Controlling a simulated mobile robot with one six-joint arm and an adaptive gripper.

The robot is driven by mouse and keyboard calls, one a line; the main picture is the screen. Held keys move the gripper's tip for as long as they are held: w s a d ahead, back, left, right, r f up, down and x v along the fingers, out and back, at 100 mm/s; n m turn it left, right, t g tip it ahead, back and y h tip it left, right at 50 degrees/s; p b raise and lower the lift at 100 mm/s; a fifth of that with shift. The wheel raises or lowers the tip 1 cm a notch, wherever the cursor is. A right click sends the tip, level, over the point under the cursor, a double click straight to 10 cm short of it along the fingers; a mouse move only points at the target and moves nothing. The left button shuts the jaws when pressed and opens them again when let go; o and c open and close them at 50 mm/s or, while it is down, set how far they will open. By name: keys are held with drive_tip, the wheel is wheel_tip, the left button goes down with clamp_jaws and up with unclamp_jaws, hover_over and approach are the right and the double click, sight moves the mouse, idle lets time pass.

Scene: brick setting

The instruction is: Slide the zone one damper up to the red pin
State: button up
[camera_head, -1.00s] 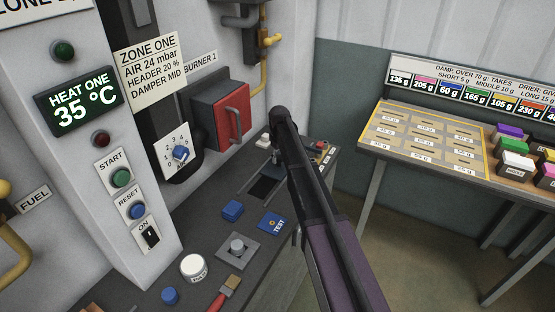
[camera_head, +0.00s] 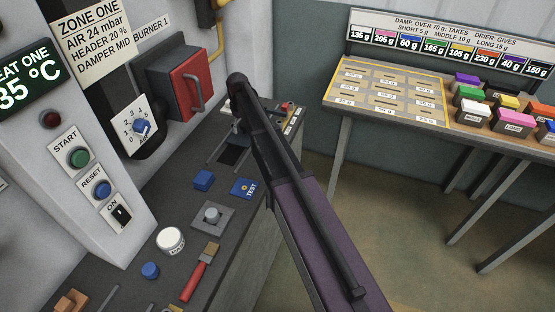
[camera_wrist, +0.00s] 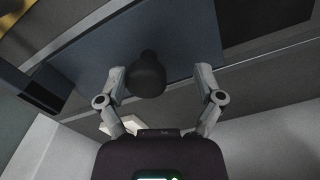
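In the wrist view my gripper (camera_wrist: 160,78) is open, with one finger on each side of a dark round knob (camera_wrist: 147,75). The knob stands out from a blue-grey plate (camera_wrist: 185,40) and sits nearer the left finger, with gaps showing on both sides. I cannot tell for sure that this knob is the zone one damper's handle. In the head view my dark arm reaches over the console and hides my fingers and what is at them. A zone one sign (camera_head: 88,35) reads "DAMPER MID". I cannot make out a red pin in either view.
A red-fronted box (camera_head: 190,87) with a handle stands on the wall beside my arm. A table (camera_head: 345,113) with coloured blocks stands at right.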

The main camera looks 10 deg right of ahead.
drive_tip(key=s+a, duration=0.1)
drive_tip(key=s, duration=0.1)
drive_tip(key=s+a, duration=0.2)
drive_tip(key=s, duration=0.1)
drive_tip(key=s+a, duration=0.2)
drive_tip(key=s, duration=0.1)
drive_tip(key=shift+s+a, duration=0.15)
drive_tip(key=shift+a, duration=0.05)
drive_tip(key=shift+s+a+r+p, duration=0.1)
drive_tip(key=shift+a+r+p, duration=0.05)
drive_tip(key=shift+r+p, duration=0.65)
wheel_tip(320, 180, up, 13)
drive_tip(key=p, duration=1.3)
drive_tip(key=s+d+f+m+b, duration=0.2)
drive_tip(key=s+d+f+b, duration=0.2)
drive_tip(key=s+d, duration=0.3)
drive_tip(key=s+d+f+m+b, duration=0.3)
drive_tip(key=s+d, duration=0.4)
drive_tip(key=s, duration=0.5)
drive_tip(key=shift+s+f+m+b, duration=0.15)
drive_tip(key=shift+f+m+b, duration=0.15)
drive_tip(key=shift+f+b, duration=0.4)
drive_tip(key=shift+a+r, duration=0.1)
